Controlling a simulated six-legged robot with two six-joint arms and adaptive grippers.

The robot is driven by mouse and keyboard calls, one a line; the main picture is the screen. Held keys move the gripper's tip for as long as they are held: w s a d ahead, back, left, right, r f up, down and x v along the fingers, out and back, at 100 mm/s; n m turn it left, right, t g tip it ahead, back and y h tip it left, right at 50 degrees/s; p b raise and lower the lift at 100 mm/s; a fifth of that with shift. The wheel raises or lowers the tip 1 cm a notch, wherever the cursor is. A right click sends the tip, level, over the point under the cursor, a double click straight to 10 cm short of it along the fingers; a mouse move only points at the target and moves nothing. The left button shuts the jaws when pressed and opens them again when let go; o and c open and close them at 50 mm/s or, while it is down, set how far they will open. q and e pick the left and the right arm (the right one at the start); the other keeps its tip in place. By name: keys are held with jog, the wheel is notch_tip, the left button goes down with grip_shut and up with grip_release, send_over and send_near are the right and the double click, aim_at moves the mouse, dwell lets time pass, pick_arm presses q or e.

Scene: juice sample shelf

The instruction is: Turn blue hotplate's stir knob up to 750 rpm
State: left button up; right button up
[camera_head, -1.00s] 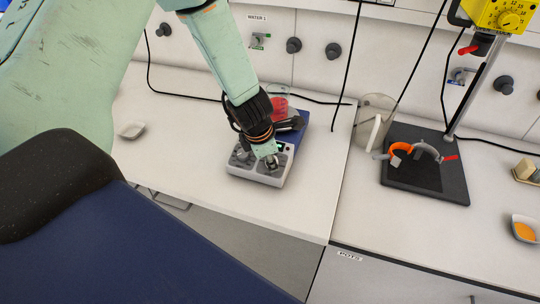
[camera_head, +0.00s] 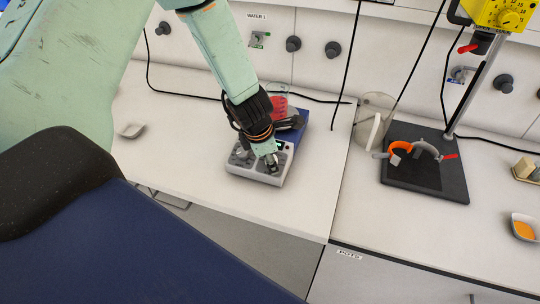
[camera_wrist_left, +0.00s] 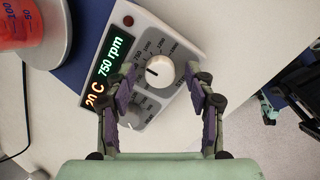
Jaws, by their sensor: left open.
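The blue hotplate (camera_head: 292,134) stands on the white bench, its grey control panel facing the front. In the left wrist view its display (camera_wrist_left: 107,66) reads 750 rpm and 20 C. The white stir knob (camera_wrist_left: 160,71) shows uncovered there, its dark pointer mark towards the display side. A second knob (camera_wrist_left: 130,118) lies lower on the panel, partly behind a finger. My left gripper (camera_wrist_left: 163,95) is open, its fingers spread on either side of the stir knob, with a visible gap from it. In the head view the left gripper (camera_head: 269,160) hides part of the panel.
A beaker of red liquid (camera_wrist_left: 22,22) stands on the hotplate's top. To the right are a clear jug (camera_head: 372,118) and a dark stand base (camera_head: 425,185) with an orange clamp. A small white dish (camera_head: 131,130) sits at the left. The bench front is clear.

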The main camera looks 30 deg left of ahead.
pick_arm(q)
jog(key=v, duration=1.2)
dwell(0.5)
